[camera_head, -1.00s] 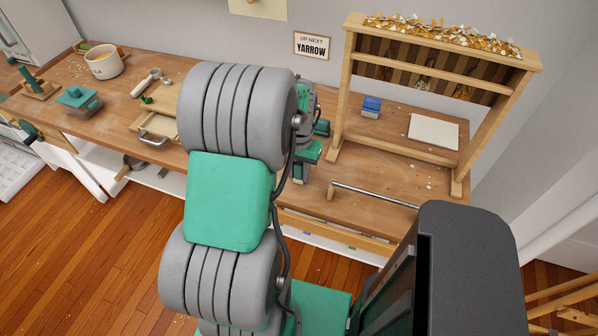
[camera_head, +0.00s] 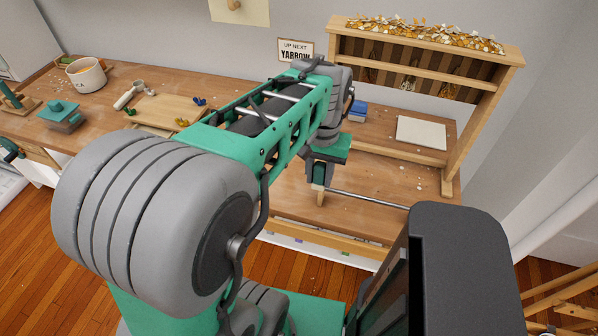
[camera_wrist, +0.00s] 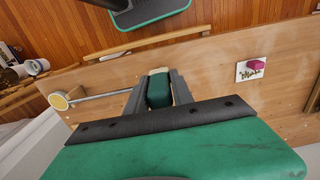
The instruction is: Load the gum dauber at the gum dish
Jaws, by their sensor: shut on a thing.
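My gripper (camera_wrist: 158,96) is shut on a green block-like thing (camera_wrist: 158,91), apparently the gum dauber. A pale piece shows just past it; I cannot tell whether this is its tip or a wooden rod support behind. There my gripper (camera_head: 322,175) is over the bench's front part, beside the rod's left end, with the held thing hard to make out.
A metal rod (camera_head: 368,198) runs along the bench front. A wooden rack (camera_head: 450,165) stands behind, with a white sheet (camera_head: 421,132) and a blue block (camera_head: 358,111). A tray and pot are at left.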

